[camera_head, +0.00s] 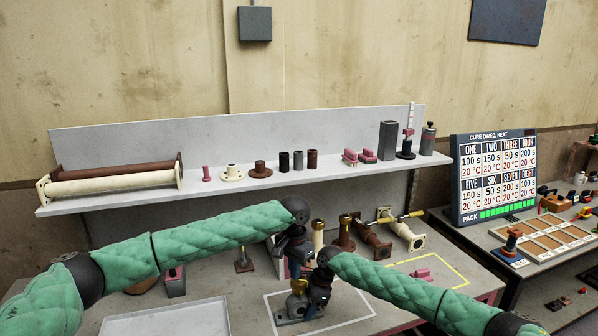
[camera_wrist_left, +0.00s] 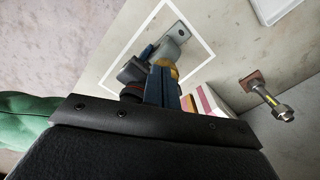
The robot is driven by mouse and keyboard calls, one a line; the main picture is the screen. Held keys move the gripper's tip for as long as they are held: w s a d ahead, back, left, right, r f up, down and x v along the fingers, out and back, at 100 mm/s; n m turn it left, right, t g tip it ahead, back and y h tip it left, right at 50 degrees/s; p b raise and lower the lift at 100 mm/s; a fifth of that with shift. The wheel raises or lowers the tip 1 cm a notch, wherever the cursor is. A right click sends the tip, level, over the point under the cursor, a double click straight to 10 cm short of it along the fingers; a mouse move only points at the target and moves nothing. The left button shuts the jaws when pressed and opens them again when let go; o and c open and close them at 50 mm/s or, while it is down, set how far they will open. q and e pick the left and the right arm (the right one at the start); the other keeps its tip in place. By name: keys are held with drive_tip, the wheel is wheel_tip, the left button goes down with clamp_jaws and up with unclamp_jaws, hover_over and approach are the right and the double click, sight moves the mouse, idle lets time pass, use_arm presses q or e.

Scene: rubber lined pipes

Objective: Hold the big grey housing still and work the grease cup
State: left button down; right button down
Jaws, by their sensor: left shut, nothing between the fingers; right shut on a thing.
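The grey housing (camera_head: 289,314) stands on the bench inside a white outlined square, with the brass-coloured grease cup (camera_head: 298,286) on top. In the left wrist view the housing (camera_wrist_left: 172,45) and the cup (camera_wrist_left: 174,70) are partly hidden behind my fingers. My left gripper (camera_head: 296,272) is above the cup, pointing down, shut and empty; its blue fingers (camera_wrist_left: 160,75) overlap the cup in the left wrist view, and I cannot tell whether they touch it. My right gripper (camera_head: 309,306) is low at the housing's right side, shut on it, its grip partly hidden.
Brown and cream flanged pipes (camera_head: 372,238) lie behind to the right. A grey tray (camera_head: 165,320) is at the front left. A shelf (camera_head: 300,179) with small parts runs behind. A yellow outlined area (camera_head: 440,262) and a cure-time board (camera_head: 497,175) are to the right.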

use_arm(q)
drive_tip(key=shift+f, duration=2.5)
drive_tip(key=shift+w, duration=0.1)
drive_tip(key=shift+w+a, duration=0.35)
drive_tip(key=shift+a, duration=0.2)
drive_tip(key=shift+w+a, duration=0.5)
drive_tip(key=shift+w, duration=0.2)
drive_tip(key=shift+s+a, duration=0.15)
drive_tip(key=shift+a, duration=0.2)
wheel_tip(320, 180, up, 6)
